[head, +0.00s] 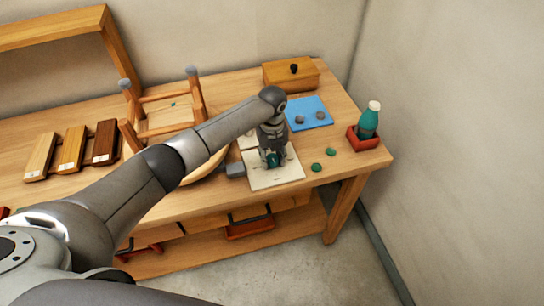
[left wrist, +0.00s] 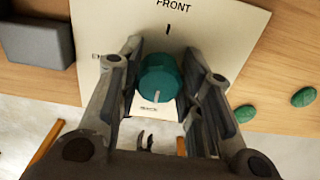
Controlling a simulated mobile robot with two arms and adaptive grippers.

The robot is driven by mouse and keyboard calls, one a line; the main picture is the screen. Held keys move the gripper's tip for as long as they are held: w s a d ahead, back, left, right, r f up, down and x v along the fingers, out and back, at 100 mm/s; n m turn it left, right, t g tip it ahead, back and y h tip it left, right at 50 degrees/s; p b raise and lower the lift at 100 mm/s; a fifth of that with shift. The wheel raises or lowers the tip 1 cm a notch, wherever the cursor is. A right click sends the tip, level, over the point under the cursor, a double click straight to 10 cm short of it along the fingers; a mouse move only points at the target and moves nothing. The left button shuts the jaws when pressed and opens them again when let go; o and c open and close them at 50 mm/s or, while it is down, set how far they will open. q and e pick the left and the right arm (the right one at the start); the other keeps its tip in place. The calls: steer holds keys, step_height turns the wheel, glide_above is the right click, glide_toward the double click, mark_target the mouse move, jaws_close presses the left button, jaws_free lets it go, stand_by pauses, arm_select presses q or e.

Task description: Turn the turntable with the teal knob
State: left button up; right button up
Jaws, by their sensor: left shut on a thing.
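The teal knob (left wrist: 158,78) stands on a pale board (head: 284,179) near the front of the table. The board is marked FRONT in the left wrist view. My left gripper (head: 272,158) reaches down over the board and is shut on the knob, with one finger on each side of it. A round wooden disc (head: 212,168), seemingly the turntable, lies left of the board, partly hidden by my arm. An upturned wooden stool (head: 161,117) stands over it. My right gripper cannot be made out in either view.
A grey block (head: 235,170) stands between disc and board. A blue mat (head: 306,112) and wooden box (head: 291,74) are behind. Wood samples (head: 72,149) are left.

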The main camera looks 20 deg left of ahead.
mark_target(272, 156)
arm_select(q)
steer(key=shift+r, duration=0.1)
steer(key=o, duration=1)
step_height(272, 156, up, 12)
stand_by(0.5)
